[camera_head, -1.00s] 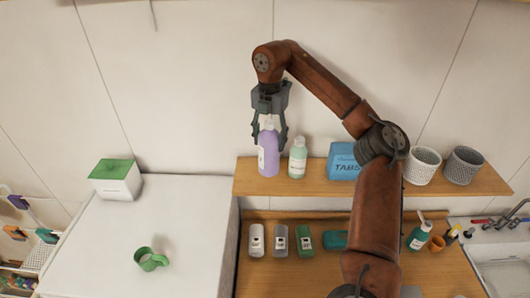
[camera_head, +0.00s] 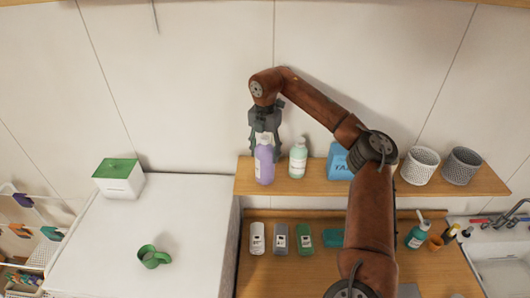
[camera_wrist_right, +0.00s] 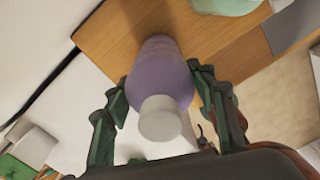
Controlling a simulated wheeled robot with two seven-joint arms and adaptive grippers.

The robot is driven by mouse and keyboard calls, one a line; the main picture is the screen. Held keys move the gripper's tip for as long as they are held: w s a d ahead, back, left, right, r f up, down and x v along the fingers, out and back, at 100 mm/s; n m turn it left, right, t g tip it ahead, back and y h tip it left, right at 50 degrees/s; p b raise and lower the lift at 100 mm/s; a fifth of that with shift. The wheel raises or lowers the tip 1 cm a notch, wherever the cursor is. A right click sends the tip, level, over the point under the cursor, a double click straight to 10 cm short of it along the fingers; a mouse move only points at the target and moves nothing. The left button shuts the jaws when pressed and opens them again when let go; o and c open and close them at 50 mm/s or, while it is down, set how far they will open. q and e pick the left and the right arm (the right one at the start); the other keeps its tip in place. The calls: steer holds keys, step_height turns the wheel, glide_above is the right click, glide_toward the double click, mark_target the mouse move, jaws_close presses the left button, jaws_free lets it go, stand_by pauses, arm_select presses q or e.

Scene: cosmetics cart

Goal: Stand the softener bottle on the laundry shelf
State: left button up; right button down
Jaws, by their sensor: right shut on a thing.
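The softener bottle, which I take to be the purple one with a white cap (camera_head: 264,166), is upright at the left end of the wooden laundry shelf (camera_head: 325,181). Its base shows against the shelf board; I cannot tell whether it touches. My right gripper (camera_head: 264,146) points down and is shut on the bottle's upper part. In the right wrist view the bottle (camera_wrist_right: 160,72) is between the two fingers, cap towards the camera, with the shelf (camera_wrist_right: 115,30) beyond its base. My left gripper is not in view.
A green bottle (camera_head: 298,160) stands just right of the purple one. A blue tabs box (camera_head: 338,160) and two baskets (camera_head: 420,165) are farther right on the shelf. Left of the shelf is a white top with a green mug (camera_head: 153,257).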

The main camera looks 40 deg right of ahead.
mark_target(264, 137)
steer(key=shift+f, duration=0.1)
steer(key=c, duration=1.2)
jaws_free()
steer(key=shift+a, duration=0.1)
steer(key=shift+c, duration=0.2)
steer(key=o, duration=0.4)
step_height(264, 137, up, 5)
steer(key=shift+w+r+b, duration=0.1)
steer(key=shift+b, duration=0.6)
step_height(264, 137, up, 6)
steer(key=shift+f+p, duration=0.1)
steer(key=shift+p, duration=0.35)
steer(key=shift+r, duration=0.65)
